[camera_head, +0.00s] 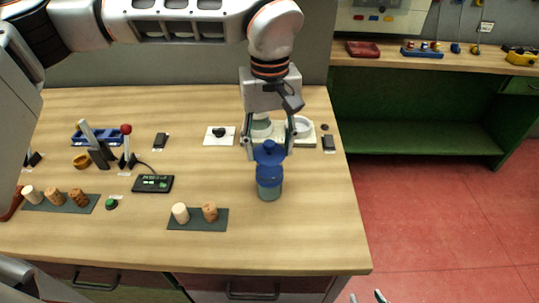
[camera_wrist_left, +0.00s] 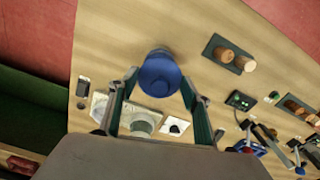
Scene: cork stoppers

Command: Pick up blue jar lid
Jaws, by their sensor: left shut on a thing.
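The blue jar lid (camera_head: 269,153) is between the fingers of my left gripper (camera_head: 269,155), at the right part of the table in the head view. The gripper points down and is shut on the lid. The jar (camera_head: 269,188), blue above and grey-blue below, stands upright directly beneath. I cannot tell whether the lid touches it. In the left wrist view the round blue lid (camera_wrist_left: 160,72) shows near the ends of the two fingers (camera_wrist_left: 160,85). Only the tips of my right gripper (camera_head: 367,297) show at the bottom edge of the head view, apart and with nothing between them.
A dark mat (camera_head: 198,225) with two cork stoppers lies left of the jar. Another mat (camera_head: 62,205) with corks is further left. A small device with a display (camera_head: 153,184) and a white plate with a black knob (camera_head: 219,136) stand nearby. The table's right front is clear.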

